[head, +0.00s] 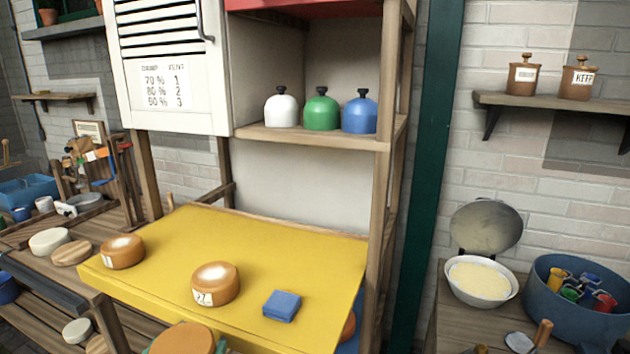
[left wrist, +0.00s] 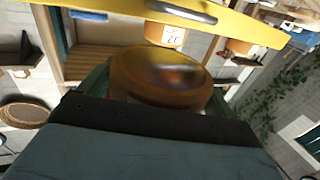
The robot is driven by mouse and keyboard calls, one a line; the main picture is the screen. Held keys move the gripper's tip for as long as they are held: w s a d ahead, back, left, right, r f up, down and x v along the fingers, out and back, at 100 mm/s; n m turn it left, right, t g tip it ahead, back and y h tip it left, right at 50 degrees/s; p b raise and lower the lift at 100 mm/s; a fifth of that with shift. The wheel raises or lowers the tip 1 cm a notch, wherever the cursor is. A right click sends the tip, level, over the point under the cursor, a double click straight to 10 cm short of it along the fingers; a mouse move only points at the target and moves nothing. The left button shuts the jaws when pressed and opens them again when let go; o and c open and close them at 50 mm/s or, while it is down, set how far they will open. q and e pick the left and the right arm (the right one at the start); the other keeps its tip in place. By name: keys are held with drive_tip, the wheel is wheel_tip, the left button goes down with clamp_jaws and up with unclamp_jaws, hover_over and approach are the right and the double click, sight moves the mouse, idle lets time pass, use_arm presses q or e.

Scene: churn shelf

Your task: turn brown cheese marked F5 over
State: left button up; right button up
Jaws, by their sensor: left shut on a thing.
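A brown cheese (head: 183,339) shows at the bottom edge of the head view, held in front of the yellow board. My left gripper (head: 186,349) is shut on it, with green fingers at its sides. In the left wrist view the held cheese (left wrist: 160,80) fills the middle, in front of my left gripper (left wrist: 150,92). No mark F5 can be read on it. Two more brown cheeses rest on the board: one in the middle (head: 215,284) with a label like 27, and one at the left (head: 122,251) with an unclear label. My right gripper is not in view.
The yellow board (head: 270,240) has free room at the back and right. A blue block (head: 282,306) lies near its front right. White, green (head: 321,108) and blue domes stand on the shelf above. A wooden post (head: 379,220) bounds the right side.

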use_arm(q)
drive_tip(key=shift+f, duration=0.55)
drive_tip(key=m+p, duration=0.1)
drive_tip(key=m, duration=0.2)
drive_tip(key=shift+r, duration=0.2)
drive_tip(key=m+p, duration=0.2)
drive_tip(key=m, duration=0.3)
drive_tip(key=m+p, duration=0.2)
drive_tip(key=m, duration=0.4)
drive_tip(key=m+p, duration=0.2)
drive_tip(key=m, duration=0.2)
drive_tip(key=shift+f, duration=0.15)
drive_tip(key=shift+m+p, duration=0.3)
drive_tip(key=shift+m, duration=0.6)
drive_tip(key=m+p, duration=0.2)
drive_tip(key=m, duration=0.2)
drive_tip(key=m+p, duration=0.2)
drive_tip(key=m, duration=0.3)
drive_tip(key=m+p, duration=0.2)
drive_tip(key=m, duration=0.2)
drive_tip(key=shift+r+p, duration=0.25)
drive_tip(key=shift+p, duration=0.15)
drive_tip(key=m+p, duration=0.1)
drive_tip(key=m, duration=0.2)
drive_tip(key=shift+f, duration=0.3)
